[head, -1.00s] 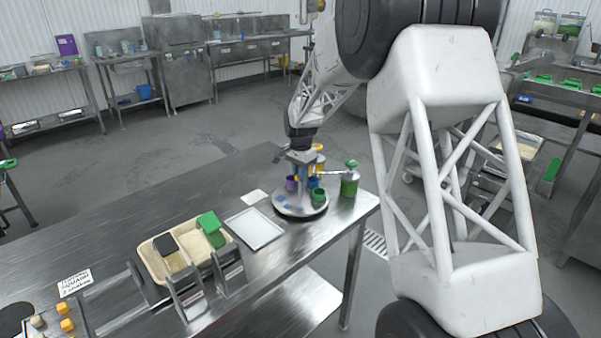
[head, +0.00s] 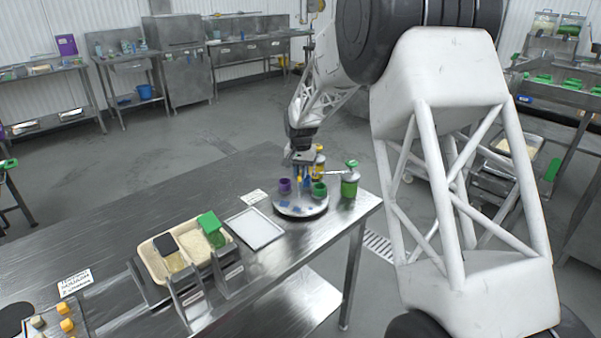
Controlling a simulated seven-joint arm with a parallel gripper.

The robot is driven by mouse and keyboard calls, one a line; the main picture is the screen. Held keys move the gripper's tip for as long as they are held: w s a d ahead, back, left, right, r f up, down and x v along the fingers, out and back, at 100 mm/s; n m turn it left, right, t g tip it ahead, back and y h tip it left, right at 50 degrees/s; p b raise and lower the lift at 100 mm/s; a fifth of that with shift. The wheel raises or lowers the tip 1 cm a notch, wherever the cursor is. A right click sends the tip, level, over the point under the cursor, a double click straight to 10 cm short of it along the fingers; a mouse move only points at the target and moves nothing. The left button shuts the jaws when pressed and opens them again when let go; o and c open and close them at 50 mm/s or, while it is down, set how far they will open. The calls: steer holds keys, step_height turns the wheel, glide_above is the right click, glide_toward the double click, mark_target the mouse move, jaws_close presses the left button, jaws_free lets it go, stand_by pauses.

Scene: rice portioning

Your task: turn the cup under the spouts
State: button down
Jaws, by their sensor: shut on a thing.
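A round turntable (head: 300,211) stands at the far right of the steel table. On it are a purple cup (head: 284,185) at the left and a green cup (head: 319,189) at the right. Something blue, perhaps another cup, shows partly behind the green cup. My gripper (head: 302,181) points down over the turntable's middle, between the purple and green cups. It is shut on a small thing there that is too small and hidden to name. A green bottle (head: 350,183) with a spout reaching left stands beside the turntable. A yellow bottle (head: 319,160) stands behind, partly hidden.
A white tray (head: 255,228) and a small label card (head: 254,197) lie left of the turntable. A beige bin (head: 150,254) of grain with black and green scoops stands nearer. The table's back left is clear. My arm covers the right of the view.

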steer(key=shift+n, duration=3.3)
steer(key=shift+r+n, duration=0.1)
steer(key=shift+n, duration=0.4)
steer(key=c, duration=1.1)
jaws_free()
steer(key=shift+c, duration=0.2)
steer(key=shift+r, duration=3.85)
